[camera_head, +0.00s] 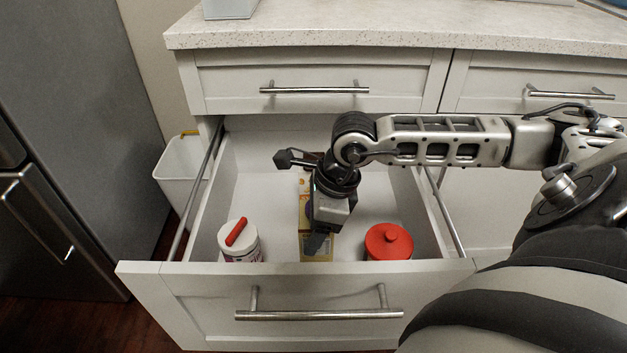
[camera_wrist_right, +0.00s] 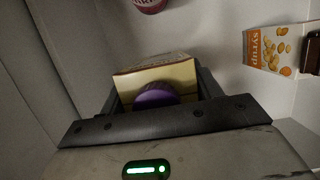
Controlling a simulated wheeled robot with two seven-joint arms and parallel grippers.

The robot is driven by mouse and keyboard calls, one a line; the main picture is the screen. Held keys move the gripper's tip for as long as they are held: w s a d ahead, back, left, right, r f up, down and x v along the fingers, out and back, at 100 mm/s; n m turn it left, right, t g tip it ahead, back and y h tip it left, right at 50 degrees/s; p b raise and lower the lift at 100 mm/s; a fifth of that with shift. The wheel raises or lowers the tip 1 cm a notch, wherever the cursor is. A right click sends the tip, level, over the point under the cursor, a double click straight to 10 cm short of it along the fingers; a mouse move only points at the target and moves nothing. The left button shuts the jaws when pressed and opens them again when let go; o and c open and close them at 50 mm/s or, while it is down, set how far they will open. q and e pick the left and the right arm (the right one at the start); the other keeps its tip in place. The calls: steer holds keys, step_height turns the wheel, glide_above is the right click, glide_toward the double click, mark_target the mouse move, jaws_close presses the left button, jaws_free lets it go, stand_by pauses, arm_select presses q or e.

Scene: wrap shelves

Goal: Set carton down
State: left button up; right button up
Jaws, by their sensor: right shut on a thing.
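My right gripper (camera_head: 322,238) points down into the open drawer (camera_head: 270,180) and is shut on a cream and yellow carton (camera_head: 306,240). In the right wrist view the carton (camera_wrist_right: 155,75) sits between the fingers, with its round purple cap (camera_wrist_right: 156,96) facing the camera. The gripper hides much of the carton in the head view. I cannot tell whether its base touches the drawer floor. My left gripper is not in view.
A white jar with a red-handled lid (camera_head: 240,241) stands front left in the drawer. A red-lidded container (camera_head: 388,241) stands front right. A syrup box (camera_wrist_right: 272,48) shows in the wrist view. Bare drawer floor lies on both sides of the gripper.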

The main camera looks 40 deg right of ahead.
step_height(320, 180, down, 7)
steer(key=shift+r+b, duration=0.1)
steer(key=shift+b, duration=0.7)
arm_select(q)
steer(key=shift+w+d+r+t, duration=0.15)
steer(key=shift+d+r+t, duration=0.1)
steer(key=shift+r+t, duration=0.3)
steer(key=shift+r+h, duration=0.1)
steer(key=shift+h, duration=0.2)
arm_select(e)
steer(key=o, duration=1.4)
steer(key=shift+f, duration=0.2)
steer(key=shift+c, duration=0.2)
steer(key=shift+r, duration=0.25)
steer(key=p+v, duration=0.3)
steer(key=v, duration=0.7)
steer(key=shift+d+r, duration=0.1)
steer(key=shift+r, duration=0.1)
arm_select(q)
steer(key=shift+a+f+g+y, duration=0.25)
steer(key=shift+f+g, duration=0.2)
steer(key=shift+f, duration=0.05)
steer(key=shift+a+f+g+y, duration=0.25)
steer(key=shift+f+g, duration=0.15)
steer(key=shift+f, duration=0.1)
arm_select(e)
steer(key=shift+s+d+r, duration=0.1)
steer(key=shift+s+r, duration=0.1)
steer(key=shift+r, duration=0.4)
